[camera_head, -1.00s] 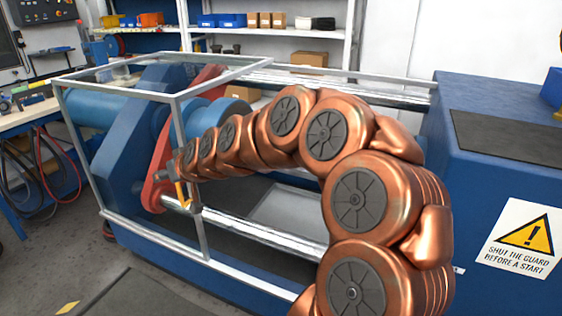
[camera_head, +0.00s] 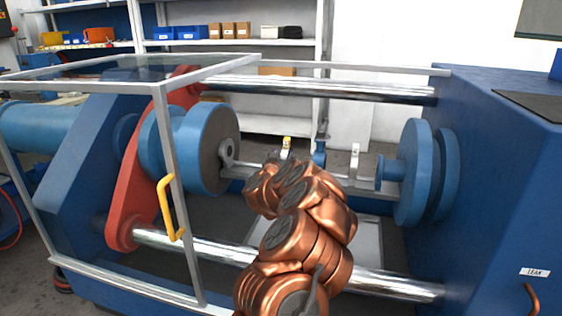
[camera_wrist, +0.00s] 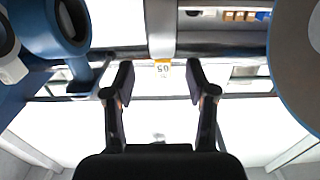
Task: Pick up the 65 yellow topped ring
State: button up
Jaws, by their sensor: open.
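The yellow-topped ring (camera_head: 286,145) shows in the head view as a small white piece with a yellow top, just beyond the end of my copper arm. Its lower part is hidden by the arm. In the wrist view an upside-down 65 label with a yellow edge (camera_wrist: 163,68) lies midway between my fingertips, at the end of a pale upright band. My gripper (camera_wrist: 161,80) is open, with one dark finger on each side of the label and a gap on both sides. I cannot tell how far beyond the fingertips the label is.
Another white tagged piece (camera_head: 355,158) stands to the right on the rail. Blue discs (camera_head: 413,172) stand at the right and a blue cylinder (camera_head: 207,148) at the left. The guard frame (camera_head: 165,130) with a yellow handle (camera_head: 167,208) and the lower chrome bar (camera_head: 390,284) are near my arm.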

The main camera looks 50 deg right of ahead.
aim_at(284, 151)
jog(key=shift+w+d, duration=0.55)
jog(key=shift+d, duration=0.2)
jog(key=shift+b+x, duration=0.4)
jog(key=shift+x, duration=0.35)
jog(key=shift+d+f, duration=0.1)
jog(key=shift+d, duration=0.25)
jog(key=shift+b+x, duration=0.4)
jog(key=shift+x, duration=1.15)
grip_shut()
